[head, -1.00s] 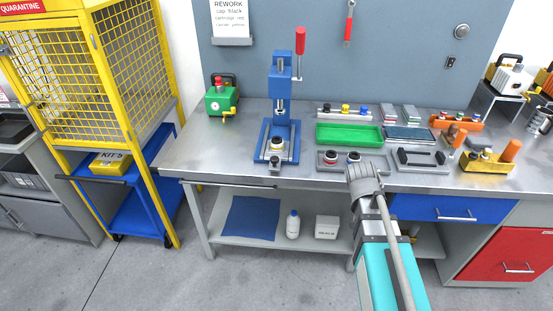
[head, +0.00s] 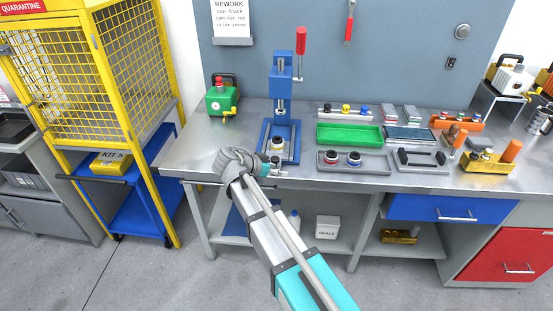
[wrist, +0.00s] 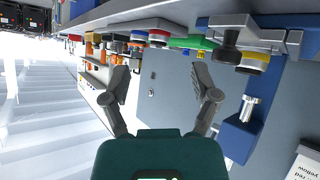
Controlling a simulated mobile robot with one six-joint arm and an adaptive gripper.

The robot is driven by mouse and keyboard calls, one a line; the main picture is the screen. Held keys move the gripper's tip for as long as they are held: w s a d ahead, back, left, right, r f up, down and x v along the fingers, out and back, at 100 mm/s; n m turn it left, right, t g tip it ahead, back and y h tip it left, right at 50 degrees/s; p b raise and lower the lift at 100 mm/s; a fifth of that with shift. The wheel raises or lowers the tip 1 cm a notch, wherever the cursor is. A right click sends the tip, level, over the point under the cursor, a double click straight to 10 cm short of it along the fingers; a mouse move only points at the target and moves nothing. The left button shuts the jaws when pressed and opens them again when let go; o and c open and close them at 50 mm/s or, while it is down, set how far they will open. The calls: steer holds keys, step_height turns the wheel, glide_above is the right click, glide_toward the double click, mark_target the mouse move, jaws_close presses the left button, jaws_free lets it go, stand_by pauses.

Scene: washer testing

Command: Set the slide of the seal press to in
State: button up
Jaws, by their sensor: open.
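The blue seal press (head: 281,68) stands at the back of the bench with a red-handled lever. Its slide carries a yellow, white and black part (head: 277,145), which sits toward the front of the base, forward of the ram. My gripper (wrist: 163,85) is open and empty, left of the knob in that view. In the head view my gripper (head: 278,171) is at the bench's front edge, close to the slide's front end; contact cannot be told.
A grey tray with two round parts (head: 352,169) lies right of the press, with a green tray (head: 349,135) behind it. A green box (head: 222,99) with a red button stands to the left.

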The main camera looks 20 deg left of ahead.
mark_target(274, 158)
steer(key=s+a+r+t, duration=0.2)
steer(key=s+a+r, duration=0.1)
steer(key=a, duration=0.7)
steer(key=shift+m+t, duration=0.4)
steer(key=shift+f, duration=0.1)
steer(key=b+x, duration=0.5)
steer(key=x, duration=0.8)
steer(key=shift+w+f, duration=0.25)
jaws_close()
